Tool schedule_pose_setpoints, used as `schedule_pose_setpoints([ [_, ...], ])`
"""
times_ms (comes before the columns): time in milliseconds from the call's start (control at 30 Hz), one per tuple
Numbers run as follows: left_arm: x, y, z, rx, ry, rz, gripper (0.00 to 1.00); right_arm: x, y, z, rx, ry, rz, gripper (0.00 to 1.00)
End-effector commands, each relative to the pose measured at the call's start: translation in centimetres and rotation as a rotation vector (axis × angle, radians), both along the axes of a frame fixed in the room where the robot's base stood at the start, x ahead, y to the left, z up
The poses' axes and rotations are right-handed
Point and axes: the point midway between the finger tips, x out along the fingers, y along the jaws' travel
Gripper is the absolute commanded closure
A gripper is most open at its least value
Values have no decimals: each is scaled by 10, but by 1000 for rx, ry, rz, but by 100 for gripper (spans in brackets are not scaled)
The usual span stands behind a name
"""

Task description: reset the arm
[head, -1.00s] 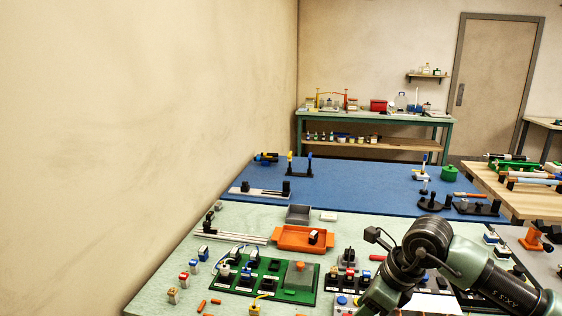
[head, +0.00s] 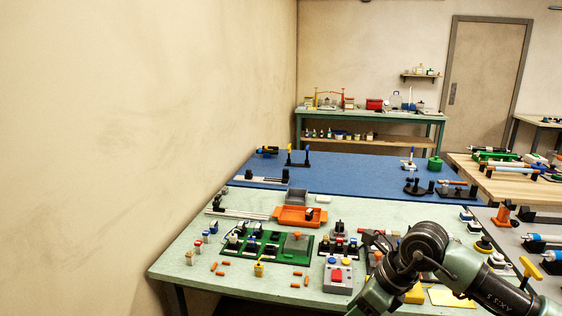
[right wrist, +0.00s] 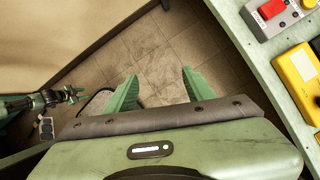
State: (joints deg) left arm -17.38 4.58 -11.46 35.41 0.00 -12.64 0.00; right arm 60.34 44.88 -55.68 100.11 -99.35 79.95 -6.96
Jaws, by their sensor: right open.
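My right arm (head: 425,250) comes in at the lower right of the head view, bent at a dark joint. Its gripper is outside that view. In the right wrist view my right gripper (right wrist: 161,92) is open and empty, its two green fingers apart above the tiled floor. It is beside the table edge, not over the tabletop. At the left of the right wrist view is what looks like the end of my left arm (right wrist: 60,97); its jaws are too small to read. The left arm does not show in the head view.
The pale green table (head: 190,262) holds a green board (head: 270,243), an orange tray (head: 299,216) and a grey button box (head: 338,275). The button box (right wrist: 272,14) and a yellow case (right wrist: 299,75) border the right gripper's view. Floor is clear below the fingers.

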Motion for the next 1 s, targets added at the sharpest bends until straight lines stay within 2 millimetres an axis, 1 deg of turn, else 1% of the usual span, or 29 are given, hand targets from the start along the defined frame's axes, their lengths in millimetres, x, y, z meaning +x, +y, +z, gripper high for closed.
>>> schedule_pose_setpoints([
  [33,1,0,0,0,-1,0,64,-1,7,-5,38,22,-8,47],
  [167,4,0,0,0,-6,0,64,-1,29,-14,166,86,-40,47],
  [300,12,-1,1,-2,-17,0,64,1,59,-25,359,181,-108,47],
  [367,13,-1,1,-2,-18,0,64,4,71,-30,462,234,-157,47],
  [400,12,-1,1,-2,-17,0,64,7,79,-33,538,272,-198,47],
  [500,8,-1,1,-2,-13,0,64,19,95,-45,746,383,-338,47],
  [567,6,-1,0,-1,-9,0,64,30,99,-57,887,462,-458,47],
  [633,4,-1,0,-1,-7,0,64,47,95,-84,1072,569,-660,47],
  [667,4,-1,0,-1,-6,0,64,55,88,-101,1157,620,-773,47],
  [700,4,0,0,-1,-6,0,64,63,76,-127,1256,681,-927,47],
  [767,4,-1,0,-1,-6,0,64,69,55,-166,1364,750,-1138,47],
  [800,4,-1,0,-1,-6,0,64,69,41,-193,1417,785,-1268,47],
  [867,4,-1,0,-1,-6,0,64,62,20,-234,1472,829,-1451,47],
  [900,4,0,0,-1,-6,0,64,54,7,-261,1499,854,-1569,47],
  [967,4,0,0,-1,-5,0,64,38,-10,-300,1526,882,-1737,47],
  [1000,4,0,0,-1,-5,0,64,25,-21,-326,1535,897,-1847,47],
])
